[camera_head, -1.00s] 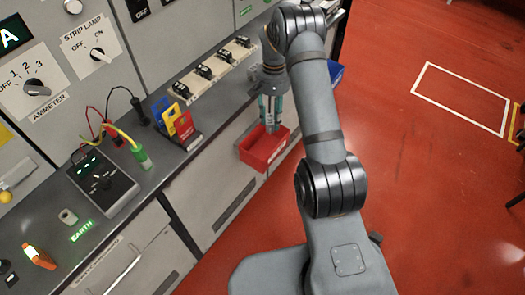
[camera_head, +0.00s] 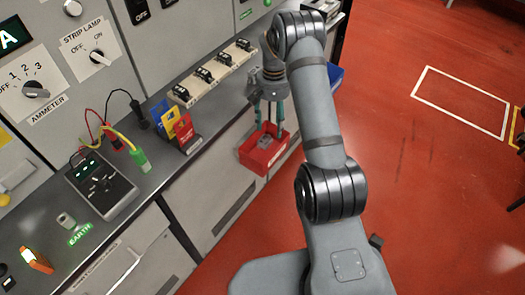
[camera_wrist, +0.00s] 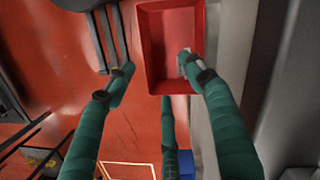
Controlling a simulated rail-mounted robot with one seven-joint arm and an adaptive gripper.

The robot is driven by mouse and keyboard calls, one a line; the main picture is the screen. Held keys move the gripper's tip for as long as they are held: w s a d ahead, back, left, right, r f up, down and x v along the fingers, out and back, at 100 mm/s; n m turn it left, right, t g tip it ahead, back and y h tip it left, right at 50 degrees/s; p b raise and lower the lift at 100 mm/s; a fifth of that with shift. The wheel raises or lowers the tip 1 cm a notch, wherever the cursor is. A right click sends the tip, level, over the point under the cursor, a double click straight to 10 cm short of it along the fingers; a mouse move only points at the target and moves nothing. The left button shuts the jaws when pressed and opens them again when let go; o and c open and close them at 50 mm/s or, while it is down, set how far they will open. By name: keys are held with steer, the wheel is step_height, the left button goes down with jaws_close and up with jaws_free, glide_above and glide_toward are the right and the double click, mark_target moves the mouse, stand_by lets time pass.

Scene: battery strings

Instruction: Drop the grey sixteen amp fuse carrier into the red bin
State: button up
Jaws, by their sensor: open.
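The red bin (camera_head: 264,167) hangs at the bench's front edge; its inside also shows in the wrist view (camera_wrist: 168,25). A small grey block, apparently the grey fuse carrier (camera_head: 265,142), lies inside it. In the wrist view the grey carrier (camera_wrist: 183,62) is partly hidden behind a fingertip. I cannot read any rating on it. My gripper (camera_head: 269,124) is above the bin, pointing down, with its green fingers spread apart and nothing between them. The fingers also show wide apart in the wrist view (camera_wrist: 156,66).
A row of black carriers on cream bases (camera_head: 208,76) stands along the bench behind. Blue, yellow and red cards (camera_head: 178,125) stand left of the bin. A tester with leads (camera_head: 100,185) lies nearer. A blue bin (camera_head: 335,74) is partly hidden behind my arm.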

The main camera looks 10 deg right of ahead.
step_height(320, 180, up, 12)
steer(key=w, duration=0.1)
steer(key=shift+w+d, duration=0.15)
steer(key=shift+w, duration=0.25)
steer(key=shift+f, duration=0.1)
step_height(320, 180, down, 11)
steer(key=s, duration=0.2)
steer(key=r+p, duration=0.4)
steer(key=shift+w+a+r, duration=0.15)
steer(key=shift+a+r, duration=0.05)
steer(key=shift+r, duration=0.05)
steer(key=shift+f, duration=0.1)
stand_by(0.3)
